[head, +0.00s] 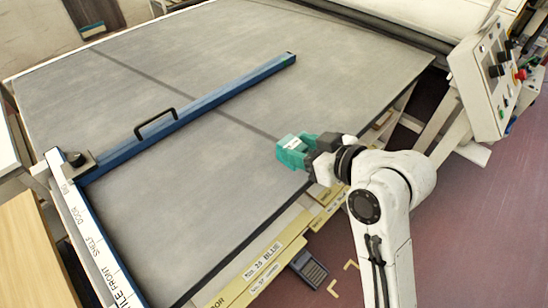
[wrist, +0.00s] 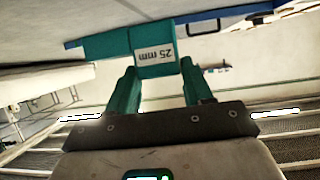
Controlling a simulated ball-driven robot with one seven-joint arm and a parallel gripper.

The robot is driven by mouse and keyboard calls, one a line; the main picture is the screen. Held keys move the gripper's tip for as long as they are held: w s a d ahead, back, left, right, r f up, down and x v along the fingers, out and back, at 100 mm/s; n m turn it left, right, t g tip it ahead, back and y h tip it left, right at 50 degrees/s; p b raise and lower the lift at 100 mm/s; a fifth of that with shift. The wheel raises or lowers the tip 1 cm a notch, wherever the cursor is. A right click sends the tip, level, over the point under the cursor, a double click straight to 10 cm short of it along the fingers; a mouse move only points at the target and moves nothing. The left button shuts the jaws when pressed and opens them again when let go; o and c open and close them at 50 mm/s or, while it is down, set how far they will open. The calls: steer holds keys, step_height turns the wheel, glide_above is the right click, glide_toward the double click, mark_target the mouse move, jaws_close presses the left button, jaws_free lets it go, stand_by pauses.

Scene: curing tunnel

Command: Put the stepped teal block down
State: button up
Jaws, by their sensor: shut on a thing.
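The stepped teal block (head: 288,155) is held at the end of my arm, over the near right part of the grey table surface (head: 190,75). My gripper (head: 307,148) is shut on it. In the wrist view the block (wrist: 155,40) sits between the teal fingertips (wrist: 158,68), with a white "25 mm" label that reads upside down. I cannot tell whether its underside touches the surface or is slightly above it.
A blue bar with a black handle (head: 185,105) crosses the table to the left. A white marked rail (head: 88,238) runs along the left edge. A control panel (head: 487,78) stands at the right. Grey surface around the block is clear.

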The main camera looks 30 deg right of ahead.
mark_target(296, 143)
steer(key=x, duration=0.3)
steer(key=shift+w+d+p, duration=0.25)
steer(key=shift+w+p, duration=0.05)
steer(key=shift+w, duration=0.25)
steer(key=w+f, duration=0.1)
steer(key=f, duration=0.1)
steer(key=w+f, duration=0.4)
steer(key=shift+w+a+p, duration=0.15)
steer(key=shift+a+p, duration=0.1)
steer(key=shift+p, duration=0.1)
steer(key=shift+w+f+p, duration=0.2)
steer(key=shift+f+p, duration=0.25)
steer(key=shift+f, duration=1.3)
steer(key=shift+f, duration=0.15)
steer(key=o, duration=1.1)
steer(key=b+v, duration=0.1)
steer(key=v, duration=1.1)
steer(key=shift+b, duration=0.35)
